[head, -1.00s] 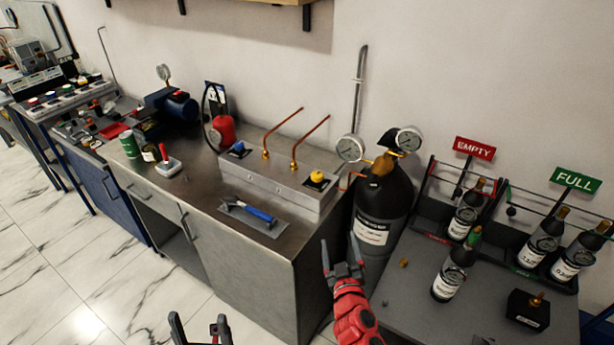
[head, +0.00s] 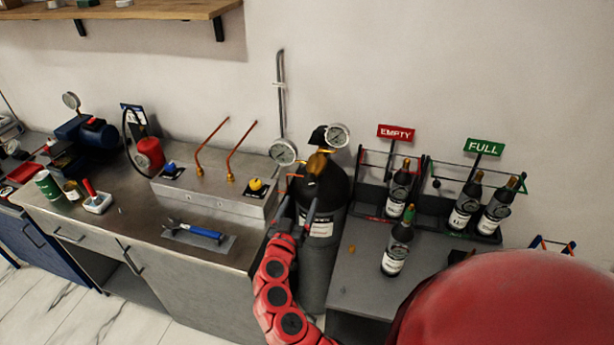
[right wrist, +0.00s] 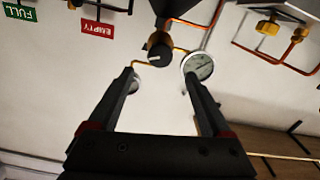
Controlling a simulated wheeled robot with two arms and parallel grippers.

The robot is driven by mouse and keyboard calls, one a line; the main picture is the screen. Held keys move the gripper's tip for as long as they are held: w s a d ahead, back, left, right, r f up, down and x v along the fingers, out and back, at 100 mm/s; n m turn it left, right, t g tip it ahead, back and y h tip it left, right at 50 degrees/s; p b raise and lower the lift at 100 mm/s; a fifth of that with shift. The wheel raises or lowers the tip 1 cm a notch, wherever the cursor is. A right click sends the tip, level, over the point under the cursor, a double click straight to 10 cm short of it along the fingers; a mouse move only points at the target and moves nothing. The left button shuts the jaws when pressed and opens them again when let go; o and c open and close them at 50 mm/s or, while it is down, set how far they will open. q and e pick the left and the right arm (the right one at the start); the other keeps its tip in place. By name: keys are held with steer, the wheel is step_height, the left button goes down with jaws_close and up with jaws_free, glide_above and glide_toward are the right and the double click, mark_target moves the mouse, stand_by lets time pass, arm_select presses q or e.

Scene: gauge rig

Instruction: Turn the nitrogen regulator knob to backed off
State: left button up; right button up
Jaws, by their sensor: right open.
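The nitrogen regulator (head: 318,160) is brass-coloured and sits on top of the dark gas cylinder (head: 312,255), with a round gauge on each side. In the right wrist view its black knob (right wrist: 159,50) shows with a small pale mark on its face. My right gripper (head: 298,208) is in front of the cylinder, below the regulator. In the right wrist view its fingers (right wrist: 160,76) are apart with nothing between them, and the knob appears just beyond the tips, between them. I cannot make out the knob's setting. My left gripper is not in view.
The left gauge (head: 283,152) and right gauge (head: 337,135) flank the regulator closely. A metal bench (head: 140,225) with a yellow-knobbed manifold (head: 215,195) stands to the left. Right of the cylinder, a grey table (head: 350,285) holds a dark bottle (head: 397,248) and bottle racks.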

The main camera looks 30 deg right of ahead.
mark_target(308, 184)
steer(key=p+x, duration=0.3)
steer(key=x, duration=0.6)
steer(key=shift+w+d, duration=0.25)
jaws_close()
